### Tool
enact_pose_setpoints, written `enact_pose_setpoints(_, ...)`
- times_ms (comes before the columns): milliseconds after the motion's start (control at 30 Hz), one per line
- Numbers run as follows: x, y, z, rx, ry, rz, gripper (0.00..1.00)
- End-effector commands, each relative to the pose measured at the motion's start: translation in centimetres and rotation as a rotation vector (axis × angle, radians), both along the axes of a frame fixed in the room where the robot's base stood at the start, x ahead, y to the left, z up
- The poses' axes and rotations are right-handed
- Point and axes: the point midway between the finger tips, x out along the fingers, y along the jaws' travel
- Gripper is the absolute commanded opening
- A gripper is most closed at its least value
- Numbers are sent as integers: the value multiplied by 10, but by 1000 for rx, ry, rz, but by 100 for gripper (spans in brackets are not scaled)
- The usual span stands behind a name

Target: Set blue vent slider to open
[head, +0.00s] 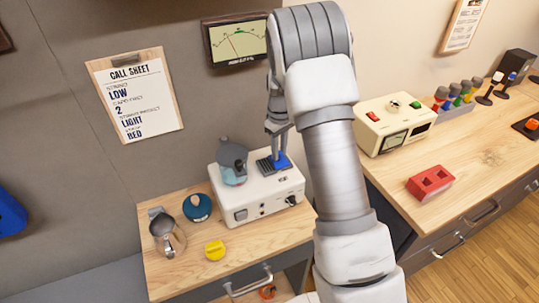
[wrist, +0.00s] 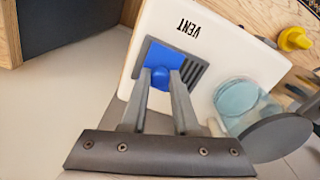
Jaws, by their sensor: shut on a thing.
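The blue vent slider (wrist: 157,54) is a flat blue plate with a round knob (wrist: 160,76), set on top of a white box (wrist: 215,45) marked VENT. A dark slatted grille (wrist: 193,77) shows beside the plate, on the side toward the jar, partly uncovered. My gripper (wrist: 162,84) is shut on the knob, one finger on each side of it. In the head view the slider (head: 284,162) is partly hidden by my gripper (head: 277,151), which reaches down onto the white box (head: 258,193).
A grey-lidded glass jar (head: 233,165) stands on the box left of my gripper. A glass jug (head: 167,234), a dark blue round item (head: 197,206) and a yellow knob (head: 214,250) sit on the wooden top. A cream meter box (head: 394,122) and a red block (head: 430,183) are right.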

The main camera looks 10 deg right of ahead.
Motion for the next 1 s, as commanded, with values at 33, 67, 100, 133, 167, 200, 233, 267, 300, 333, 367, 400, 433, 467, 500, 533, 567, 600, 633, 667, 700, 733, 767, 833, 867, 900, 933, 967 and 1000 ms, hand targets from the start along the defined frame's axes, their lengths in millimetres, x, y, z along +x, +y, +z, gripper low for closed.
enact_pose_setpoints(33, 2, -8, -1, 0, -4, -4, 0)
enact_pose_setpoints(67, 3, -10, -1, 0, -4, -4, 0)
enact_pose_setpoints(100, 3, -13, 0, 0, -4, -3, 0)
enact_pose_setpoints(133, 4, -15, 0, 0, -4, -3, 0)
enact_pose_setpoints(167, 4, -16, 0, 0, -4, -2, 0)
enact_pose_setpoints(200, 4, -17, 0, -2, -3, -2, 0)
enact_pose_setpoints(233, 4, -18, 1, -2, -3, -1, 0)
enact_pose_setpoints(267, 4, -18, 1, -2, -3, -1, 0)
enact_pose_setpoints(300, 4, -18, 1, -3, -4, -1, 0)
enact_pose_setpoints(333, 4, -18, 1, -3, -4, -1, 0)
enact_pose_setpoints(367, 4, -18, 1, -3, -4, -1, 0)
enact_pose_setpoints(400, 4, -19, 1, -3, -4, -2, 0)
enact_pose_setpoints(433, 4, -19, 1, -4, -5, -2, 0)
enact_pose_setpoints(467, 4, -19, 1, -4, -5, -2, 0)
enact_pose_setpoints(500, 4, -19, 1, -5, -5, -2, 36)
enact_pose_setpoints(533, 4, -19, 1, -5, -5, -2, 41)
enact_pose_setpoints(567, 4, -19, 1, -4, -5, -2, 46)
enact_pose_setpoints(600, 4, -19, 1, -5, -4, -2, 54)
enact_pose_setpoints(633, 4, -19, 1, -4, -3, -2, 58)
enact_pose_setpoints(667, 4, -18, 1, -4, -3, -2, 58)
enact_pose_setpoints(700, 4, -18, 1, -3, -3, -2, 58)
enact_pose_setpoints(733, 4, -18, 1, -3, -3, -1, 58)
enact_pose_setpoints(767, 4, -18, 1, -2, -2, -1, 58)
enact_pose_setpoints(833, 3, -17, 0, -1, -2, -1, 58)
enact_pose_setpoints(867, 3, -17, 0, -1, -2, -1, 58)
enact_pose_setpoints(900, 3, -17, 0, -1, -2, -1, 58)
enact_pose_setpoints(933, 4, -17, 1, -1, -2, -1, 58)
enact_pose_setpoints(967, 4, -17, 2, -1, -2, -1, 58)
enact_pose_setpoints(1000, 4, -16, 4, -1, -3, -1, 58)
